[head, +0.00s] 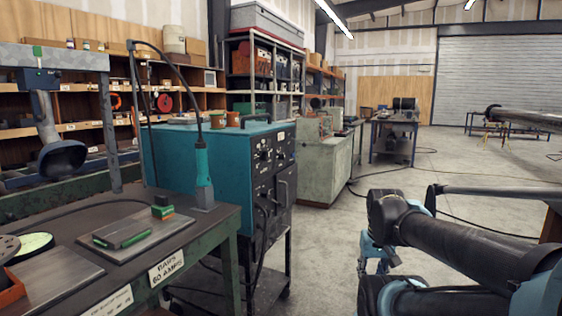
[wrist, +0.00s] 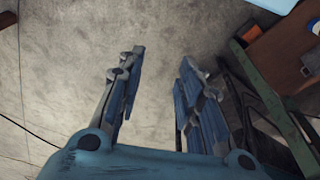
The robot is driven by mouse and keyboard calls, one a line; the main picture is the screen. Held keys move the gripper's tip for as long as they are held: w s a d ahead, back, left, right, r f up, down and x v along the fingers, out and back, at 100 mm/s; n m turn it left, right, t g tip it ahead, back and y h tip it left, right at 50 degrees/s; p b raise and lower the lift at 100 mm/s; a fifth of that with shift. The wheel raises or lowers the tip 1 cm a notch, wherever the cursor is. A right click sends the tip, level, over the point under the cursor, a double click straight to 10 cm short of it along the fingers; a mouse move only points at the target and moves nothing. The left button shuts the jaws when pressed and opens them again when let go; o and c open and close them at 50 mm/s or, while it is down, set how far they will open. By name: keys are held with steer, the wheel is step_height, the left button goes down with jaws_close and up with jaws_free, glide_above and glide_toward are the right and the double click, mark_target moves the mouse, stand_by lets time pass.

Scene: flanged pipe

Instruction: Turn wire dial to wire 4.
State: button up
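A teal welding machine (head: 190,160) stands on a dark cart left of centre in the head view. Its dark front panel (head: 270,170) faces right and carries several small knobs and sockets. The panel is seen at a steep angle, so I cannot tell which knob is the wire dial or where it points. My gripper (wrist: 162,58) is open and empty in the wrist view, pointing over bare concrete floor. In the head view my gripper (head: 378,262) is partly hidden by my arm, to the right of the machine and apart from it.
A workbench (head: 190,235) with metal plates and labels stands at the front left. A pale green cabinet (head: 322,165) is behind the machine. Cables lie on the floor. The concrete floor (head: 320,240) between machine and arm is clear. A green frame (wrist: 275,110) is right in the wrist view.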

mark_target(285, 157)
steer(key=shift+o, duration=1)
steer(key=shift+s+r, duration=0.15)
steer(key=shift+s, duration=0.05)
steer(key=w+a+r+n+t+y, duration=0.1)
steer(key=w+a+r+y, duration=0.5)
steer(key=w, duration=0.6)
steer(key=w+a+r+y, duration=0.3)
steer(key=w+a+r, duration=0.4)
steer(key=w+r, duration=0.3)
steer(key=w+d+r+n+t+y, duration=0.1)
steer(key=w+r+t+y, duration=0.2)
steer(key=w, duration=0.9)
steer(key=w+d+r+y, duration=0.1)
steer(key=w+r+y, duration=0.3)
steer(key=w, duration=0.9)
steer(key=shift+y, duration=0.5)
steer(key=x, duration=0.6)
steer(key=f+x, duration=0.1)
steer(key=x, duration=1)
steer(key=shift+s+a+f, duration=0.15)
steer(key=shift+a, duration=0.2)
